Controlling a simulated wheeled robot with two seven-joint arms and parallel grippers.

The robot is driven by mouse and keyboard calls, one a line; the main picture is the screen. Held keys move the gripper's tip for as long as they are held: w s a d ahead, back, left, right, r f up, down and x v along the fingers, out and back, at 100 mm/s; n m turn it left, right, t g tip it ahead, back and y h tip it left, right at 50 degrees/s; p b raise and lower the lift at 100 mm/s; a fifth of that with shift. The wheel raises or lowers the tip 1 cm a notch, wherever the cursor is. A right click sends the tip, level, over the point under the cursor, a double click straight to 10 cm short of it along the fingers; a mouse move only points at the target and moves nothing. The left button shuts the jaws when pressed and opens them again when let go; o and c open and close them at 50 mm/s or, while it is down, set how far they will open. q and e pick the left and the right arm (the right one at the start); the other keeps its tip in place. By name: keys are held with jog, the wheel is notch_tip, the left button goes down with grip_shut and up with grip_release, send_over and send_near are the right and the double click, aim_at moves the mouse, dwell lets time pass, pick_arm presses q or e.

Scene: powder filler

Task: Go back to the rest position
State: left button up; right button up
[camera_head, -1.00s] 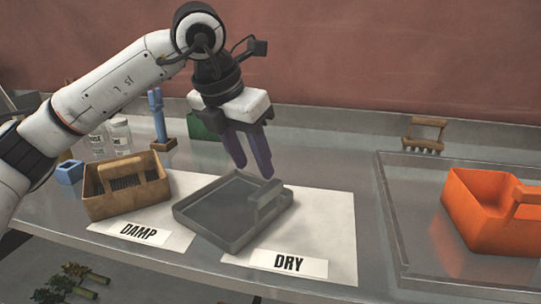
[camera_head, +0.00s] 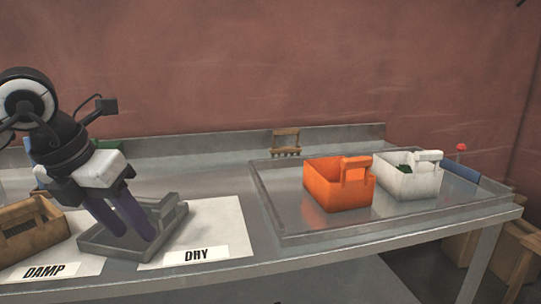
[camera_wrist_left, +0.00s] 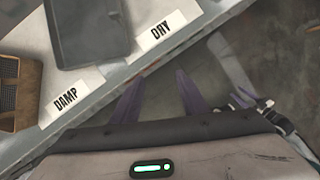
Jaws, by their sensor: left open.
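My left gripper (camera_head: 138,236) is open and empty, with its two purple fingers pointing down. In the head view the fingers overlap the grey tray with a handle. In the left wrist view the fingers (camera_wrist_left: 159,90) hang over the floor, just off the table's front edge, apart from the tray. My right gripper does not show in the head view.
A brown tray (camera_head: 30,240) stands on the DAMP mat at the left. An orange basket (camera_head: 325,190) and a white basket (camera_head: 408,185) stand in a metal tray (camera_head: 290,228) at the right. A small wooden rack (camera_head: 285,143) stands behind. A purplish shape at the wrist view's right is unclear.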

pick_arm(q)
jog(key=s+d+f+m+g+h, duration=0.15)
jog(key=d+f+h, duration=0.25)
jog(key=d, duration=0.5)
jog(key=s+d+f+m+g+h, duration=0.1)
jog(key=s+d+f+g+h, duration=0.25)
jog(key=d, duration=0.55)
jog(key=s+d+r+n+t+h, duration=0.15)
jog(key=d+r+n+h, duration=0.35)
jog(key=d+h, duration=0.5)
jog(key=w+a+f+n+t+y, duration=0.3)
jog(key=a+f+n+t+y, duration=0.25)
jog(key=f+n+t, duration=0.55)
jog(key=w+a+f+n+t+y, duration=0.4)
jog(key=a+f+n, duration=0.3)
jog(key=n, duration=0.7)
jog(key=s+a+f+n+g+y, duration=0.3)
jog(key=s+f, duration=0.6)
jog(key=f, duration=0.3)
jog(key=s+a+f+n+g+y, duration=0.3)
jog(key=s+a+f+n+y, duration=0.1)
jog(key=s+f, duration=0.6)
notch_tip(320, 180, down, 4)
jog(key=shift+a+r+n+g, duration=0.2)
jog(key=shift+a+n+g, duration=0.2)
jog(key=shift+n, duration=0.45)
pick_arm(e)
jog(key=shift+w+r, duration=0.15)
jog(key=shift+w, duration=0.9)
